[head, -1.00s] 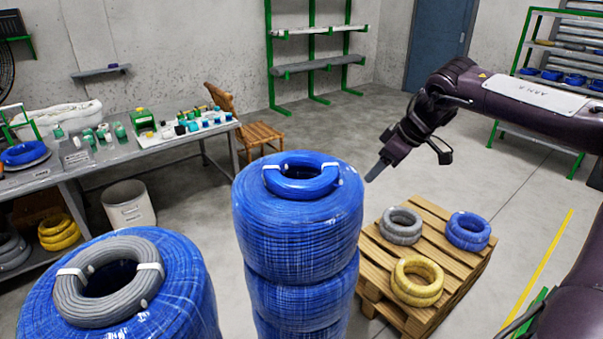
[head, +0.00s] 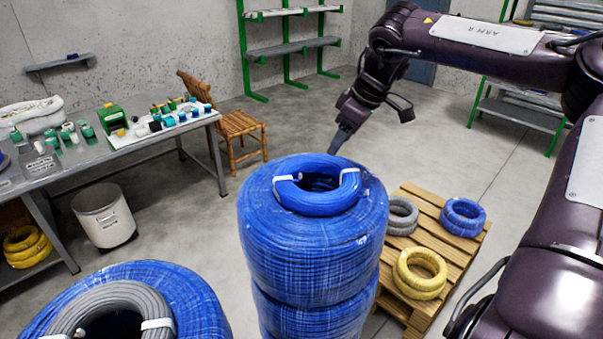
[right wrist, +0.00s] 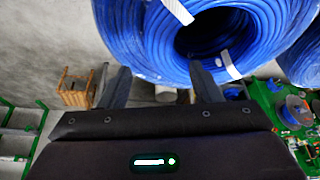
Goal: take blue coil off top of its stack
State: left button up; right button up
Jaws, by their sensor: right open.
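The blue coil (head: 317,184), tied with white bands, lies on top of the tall stack of large blue cable rolls (head: 312,245). My right gripper (head: 341,141) points down beside the far right edge of that coil in the head view, apart from it as far as I can tell. In the right wrist view its two fingers (right wrist: 162,88) are spread and empty, and the blue coil (right wrist: 245,22) is ahead of them, with the right finger overlapping its near edge. My left gripper is not in view.
A grey coil (head: 92,305) lies on another blue stack at lower left. A wooden pallet (head: 446,243) on the right carries grey, blue and yellow coils. A workbench (head: 140,140), white bin (head: 104,213) and wooden chair (head: 240,128) stand at left. Floor behind the stack is clear.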

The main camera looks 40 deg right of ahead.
aim_at(332, 159)
jog(key=shift+w+a+f, duration=0.1)
jog(key=shift+w+f, duration=0.15)
jog(key=shift+f, duration=0.5)
jog(key=shift+s+a+f+p, duration=0.1)
jog(key=shift+f+p, duration=0.6)
jog(key=shift+p, duration=0.1)
jog(key=p+x, duration=0.1)
jog(key=x, duration=0.2)
jog(key=shift+w+f, duration=0.5)
jog(key=shift+f, duration=0.05)
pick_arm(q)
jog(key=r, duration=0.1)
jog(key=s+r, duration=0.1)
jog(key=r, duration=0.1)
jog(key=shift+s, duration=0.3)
pick_arm(e)
jog(key=shift+r, duration=0.1)
grip_shut()
